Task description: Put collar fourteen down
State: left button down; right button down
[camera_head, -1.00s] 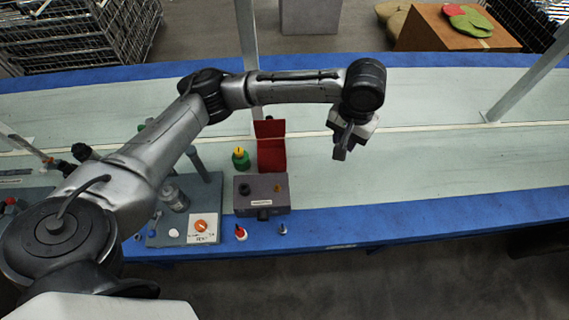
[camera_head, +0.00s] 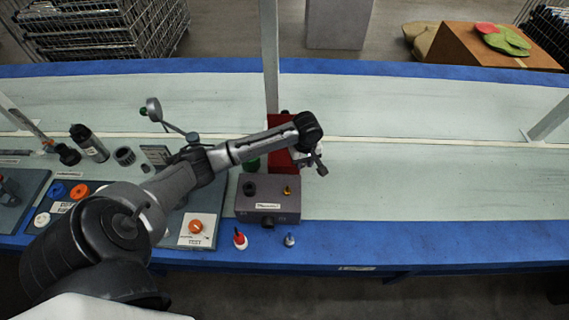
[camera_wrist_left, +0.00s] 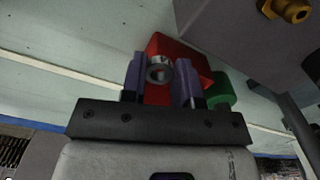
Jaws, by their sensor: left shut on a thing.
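My left gripper (camera_head: 320,167) is above the belt, just right of the red holder (camera_head: 278,160) and behind the grey box. In the left wrist view, the gripper (camera_wrist_left: 160,82) is shut on a small grey metal ring, the collar (camera_wrist_left: 159,69), held between its two purple-grey fingers. The ring's hole faces the camera, and no number can be read on it. The red holder (camera_wrist_left: 178,48) shows behind the collar in that view. I cannot tell whether they touch. The collar cannot be made out in the head view. My right gripper is not in view.
The grey box (camera_head: 268,208) with a black knob and brass fitting (camera_head: 287,190) stands at the belt's front edge. A green item (camera_wrist_left: 220,92) sits beside the red holder. The belt's right is clear.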

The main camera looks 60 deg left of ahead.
pick_arm(q)
jog(key=b, duration=0.4)
send_over(285, 163)
jog(key=d, duration=0.1)
notch_tip(285, 163, down, 6)
jog(key=shift+d, duration=0.15)
jog(key=shift+a+f+b, duration=0.3)
jog(key=shift+a+b, duration=0.15)
jog(key=shift+a, duration=0.25)
notch_tip(285, 163, down, 4)
jog(key=shift+b, duration=1.25)
jog(key=c, duration=0.9)
grip_release()
jog(key=shift+f, duration=0.15)
jog(key=shift+o, duration=0.2)
